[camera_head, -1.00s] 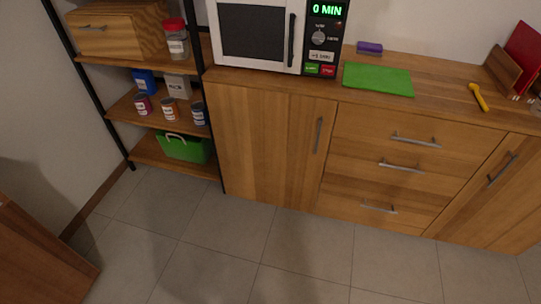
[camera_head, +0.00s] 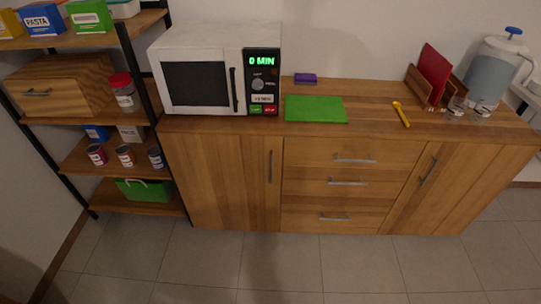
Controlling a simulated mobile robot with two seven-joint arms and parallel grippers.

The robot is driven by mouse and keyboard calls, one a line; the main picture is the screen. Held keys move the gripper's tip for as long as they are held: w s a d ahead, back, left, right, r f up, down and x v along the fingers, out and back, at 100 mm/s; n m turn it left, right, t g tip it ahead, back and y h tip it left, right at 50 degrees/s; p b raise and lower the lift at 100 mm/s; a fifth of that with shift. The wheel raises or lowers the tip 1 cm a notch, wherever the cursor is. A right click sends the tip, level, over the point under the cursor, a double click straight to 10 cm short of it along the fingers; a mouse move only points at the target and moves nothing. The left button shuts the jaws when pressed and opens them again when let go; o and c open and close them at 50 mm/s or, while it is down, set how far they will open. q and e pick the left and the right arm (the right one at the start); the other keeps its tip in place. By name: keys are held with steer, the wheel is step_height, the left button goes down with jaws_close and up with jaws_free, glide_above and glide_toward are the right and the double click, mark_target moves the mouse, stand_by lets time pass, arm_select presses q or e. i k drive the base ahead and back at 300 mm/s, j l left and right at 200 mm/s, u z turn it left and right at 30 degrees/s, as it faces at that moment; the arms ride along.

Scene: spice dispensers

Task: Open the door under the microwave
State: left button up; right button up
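The white microwave (camera_head: 205,75) stands on the left end of the wooden cabinet's top. Directly under it is a wooden cabinet door (camera_head: 222,180), which is closed. Its vertical metal handle (camera_head: 270,166) is on the door's right side, beside the drawers. Neither of my grippers shows in the head view.
Three closed drawers (camera_head: 335,185) are right of the door, then another closed door (camera_head: 450,185). A shelf rack (camera_head: 135,75) with boxes and jars stands close on the left. A green board (camera_head: 315,109) and a yellow utensil (camera_head: 401,114) lie on the top. The tiled floor (camera_head: 250,265) in front is clear.

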mark_target(224, 181)
steer(key=i+j+z, duration=0.25)
steer(key=i, duration=0.2)
steer(key=i+j+z, duration=0.15)
steer(key=i+z, duration=0.15)
steer(key=i, duration=0.15)
